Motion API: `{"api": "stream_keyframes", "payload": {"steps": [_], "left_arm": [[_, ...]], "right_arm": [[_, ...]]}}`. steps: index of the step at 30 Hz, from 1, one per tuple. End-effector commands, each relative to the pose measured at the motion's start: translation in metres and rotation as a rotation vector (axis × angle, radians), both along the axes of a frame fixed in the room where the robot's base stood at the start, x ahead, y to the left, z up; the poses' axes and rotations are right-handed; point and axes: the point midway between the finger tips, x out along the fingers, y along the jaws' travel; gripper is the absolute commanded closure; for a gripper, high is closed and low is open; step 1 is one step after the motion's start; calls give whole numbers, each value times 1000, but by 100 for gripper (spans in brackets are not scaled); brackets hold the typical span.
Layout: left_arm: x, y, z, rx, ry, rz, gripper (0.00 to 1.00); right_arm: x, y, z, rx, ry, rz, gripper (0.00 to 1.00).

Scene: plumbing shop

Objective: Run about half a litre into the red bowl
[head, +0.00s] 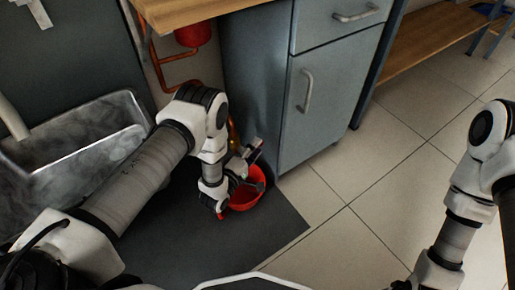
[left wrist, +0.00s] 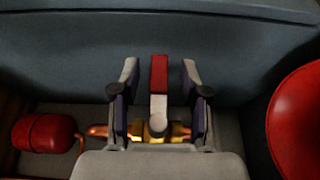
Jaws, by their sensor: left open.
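The red bowl (head: 257,180) sits on the dark mat beside the cabinet, partly hidden by my left gripper (head: 247,168). The bowl also shows at the right edge of the left wrist view (left wrist: 296,120). In that view, a valve with a brass body (left wrist: 178,131) and a red-tipped lever (left wrist: 159,74) stands between the fingers of my left gripper (left wrist: 160,92). The fingers are open, one on each side of the lever, with gaps showing. The spout is not clear in either view. My right arm is at the right of the head view; its gripper is out of frame.
A grey cabinet (head: 325,105) with handles stands right beside the bowl. A metal sink (head: 75,140) is at the left. A red tank (head: 193,33) and copper piping (head: 160,50) are under the wooden top (head: 210,10). The tiled floor (head: 345,185) at right is clear.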

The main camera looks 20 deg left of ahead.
Motion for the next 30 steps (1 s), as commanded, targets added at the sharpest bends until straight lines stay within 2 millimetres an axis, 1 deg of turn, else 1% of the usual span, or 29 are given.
{"api": "stream_keyframes", "payload": {"steps": [1,4,11,12,15,23,30], "left_arm": [[7,-2,-2,0,-3,-1,55],[14,-4,-1,1,1,0,55],[16,-4,0,1,2,1,55],[16,-4,0,1,2,1,69],[16,-4,0,1,2,1,100],[16,-4,1,4,5,1,100],[16,-4,1,42,53,1,100]], "right_arm": [[0,0,-6,0,0,0,60],[0,0,-8,0,0,0,60],[0,0,-7,0,-1,0,60],[0,0,-7,0,-1,0,60],[0,0,-7,0,-1,0,60],[0,0,-5,0,-1,0,60],[0,0,7,0,-1,0,60]]}}
